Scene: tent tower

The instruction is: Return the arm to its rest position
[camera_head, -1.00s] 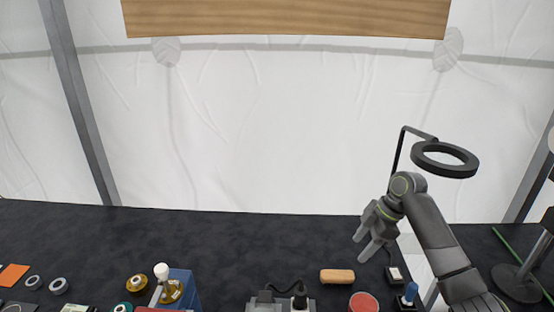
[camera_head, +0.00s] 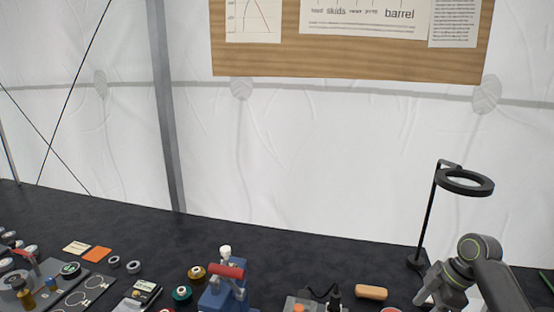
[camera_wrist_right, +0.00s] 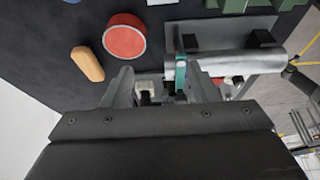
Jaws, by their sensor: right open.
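My right arm, grey with a yellow-green ring, enters the head view at the lower right. Its right gripper (camera_head: 424,299) is near the bottom edge, right of a tan wooden piece (camera_head: 371,292). In the right wrist view the two fingers (camera_wrist_right: 163,88) stand apart with nothing held between them. Beyond the fingers lie the same tan piece (camera_wrist_right: 87,64) and a round red object (camera_wrist_right: 124,37). My left gripper is not in view.
A ring lamp (camera_head: 464,183) on a thin black stand rises behind my right arm. A blue device with a red bar (camera_head: 227,272) and several spools stand on the dark table (camera_head: 300,260). A metal cylinder (camera_wrist_right: 235,72) lies near the fingers in the wrist view.

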